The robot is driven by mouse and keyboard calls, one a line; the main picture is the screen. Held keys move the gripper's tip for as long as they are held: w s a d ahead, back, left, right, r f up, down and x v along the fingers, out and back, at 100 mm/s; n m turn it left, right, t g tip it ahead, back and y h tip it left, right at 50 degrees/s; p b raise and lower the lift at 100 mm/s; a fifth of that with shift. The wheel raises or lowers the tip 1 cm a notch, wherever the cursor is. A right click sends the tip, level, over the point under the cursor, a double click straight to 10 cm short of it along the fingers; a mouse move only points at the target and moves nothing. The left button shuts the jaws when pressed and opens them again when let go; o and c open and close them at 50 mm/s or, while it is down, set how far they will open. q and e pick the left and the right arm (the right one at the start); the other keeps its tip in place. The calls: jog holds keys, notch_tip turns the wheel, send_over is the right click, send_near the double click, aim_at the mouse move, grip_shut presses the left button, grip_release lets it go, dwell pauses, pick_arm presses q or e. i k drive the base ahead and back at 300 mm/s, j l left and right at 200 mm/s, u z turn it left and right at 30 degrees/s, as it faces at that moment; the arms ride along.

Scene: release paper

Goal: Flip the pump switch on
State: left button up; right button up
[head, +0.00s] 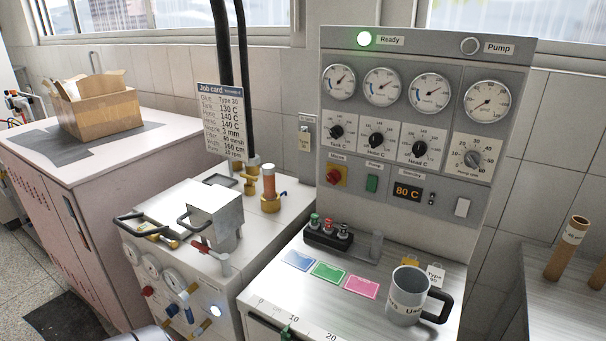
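The pump switch (372,184) is a green rocker under a small "Pump" label on the upright grey control panel (510,135). Its tilt is too small to tell. The round Pump lamp (470,46) at the panel's top right is grey and unlit. The Ready lamp (365,38) at the top left glows green. The red and yellow Mains switch (336,176) is left of the pump switch, and the 80 C display (407,192) is right of it. Neither gripper shows in the head view.
Below the panel, a worktop holds a grey mug (406,298), coloured cards (329,272) and a black block with small knobs (328,236). A machine with a metal lid and handles (214,212) stands left. The space before the switch is clear.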

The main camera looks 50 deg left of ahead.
aim_at(372, 181)
jog(key=u, duration=1.2)
jog(key=i+j, duration=0.1)
jog(key=j, duration=0.5)
jog(key=i+j+z, duration=0.1)
jog(key=j, duration=0.5)
